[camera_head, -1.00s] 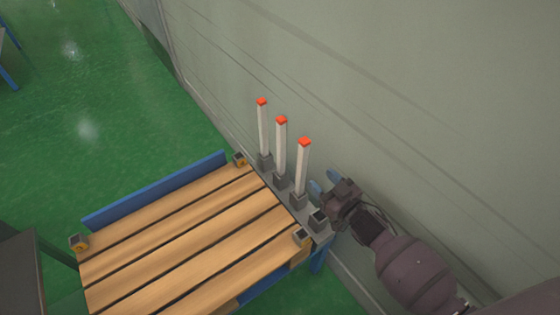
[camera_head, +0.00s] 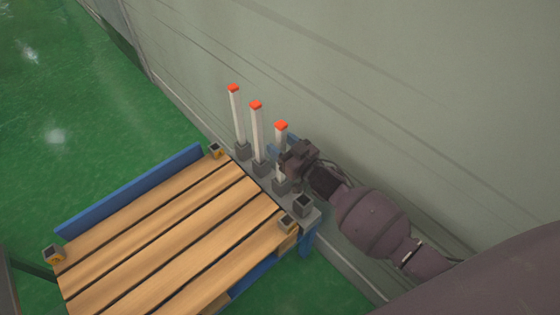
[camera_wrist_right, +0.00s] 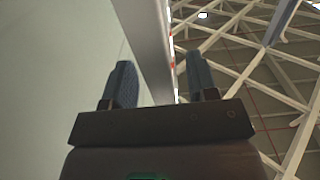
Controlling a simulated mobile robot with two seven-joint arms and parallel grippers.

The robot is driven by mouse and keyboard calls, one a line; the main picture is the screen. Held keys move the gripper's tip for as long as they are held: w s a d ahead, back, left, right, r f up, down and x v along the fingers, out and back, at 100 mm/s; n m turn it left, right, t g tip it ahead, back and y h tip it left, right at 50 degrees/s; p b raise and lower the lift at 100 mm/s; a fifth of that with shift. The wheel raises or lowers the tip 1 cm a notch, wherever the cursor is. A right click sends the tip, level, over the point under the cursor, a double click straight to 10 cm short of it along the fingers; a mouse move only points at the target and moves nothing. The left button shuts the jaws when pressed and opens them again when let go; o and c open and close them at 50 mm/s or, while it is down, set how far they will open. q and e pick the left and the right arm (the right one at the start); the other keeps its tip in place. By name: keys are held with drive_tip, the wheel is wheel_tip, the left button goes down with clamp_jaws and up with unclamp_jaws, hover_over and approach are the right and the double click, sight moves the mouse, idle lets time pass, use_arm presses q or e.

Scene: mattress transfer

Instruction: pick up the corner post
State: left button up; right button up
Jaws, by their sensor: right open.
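Three white corner posts with red tops stand upright in grey sockets along the wall: the far one (camera_head: 238,118), the middle one (camera_head: 257,133) and the nearest one (camera_head: 281,128). My right gripper (camera_head: 282,142) is at the upper part of the nearest post and hides some of it. In the right wrist view its two blue fingers (camera_wrist_right: 158,82) are apart, with the pale post (camera_wrist_right: 148,38) running up between them. The jaws are open; whether a finger touches the post I cannot tell. My left gripper is not in view.
A grey rail holds the posts' sockets and an empty socket (camera_head: 303,204) at its near end. Beside it is a wooden slatted pallet (camera_head: 165,235) with small corner sockets (camera_head: 287,224) and a blue side board (camera_head: 130,190). The grey wall (camera_head: 420,110) is close behind the posts.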

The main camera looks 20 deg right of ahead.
drive_tip(key=shift+x, duration=1.1)
clamp_jaws()
